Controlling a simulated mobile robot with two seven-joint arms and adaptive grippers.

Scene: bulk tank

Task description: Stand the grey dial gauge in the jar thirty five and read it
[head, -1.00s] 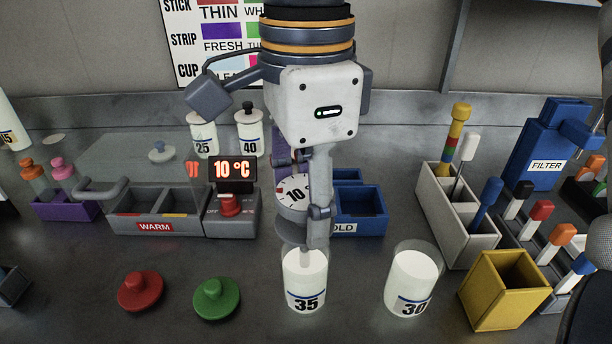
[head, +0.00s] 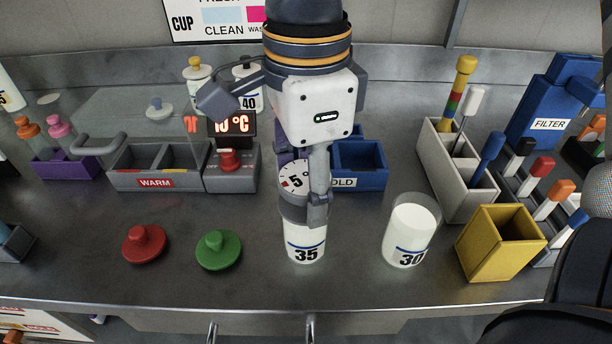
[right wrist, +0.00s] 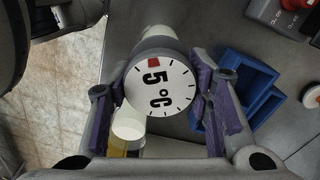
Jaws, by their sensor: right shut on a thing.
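The grey dial gauge (head: 294,182) is in my right gripper (head: 304,190), which is shut on it. Its round white face reads 5 °C in the head view and in the right wrist view (right wrist: 160,88). The jar thirty five (head: 306,248) stands on the counter directly below the gauge, holding white liquid. The gauge's lower end is at the jar's mouth; my gripper hides how deep the stem is. The left gripper is not in clear view.
The jar thirty (head: 409,236) stands to the right, beside a yellow open box (head: 489,248). A red lid (head: 144,244) and a green lid (head: 218,251) lie to the left. The WARM box (head: 155,182) and blue COLD box (head: 360,165) stand behind. The front counter edge is bare.

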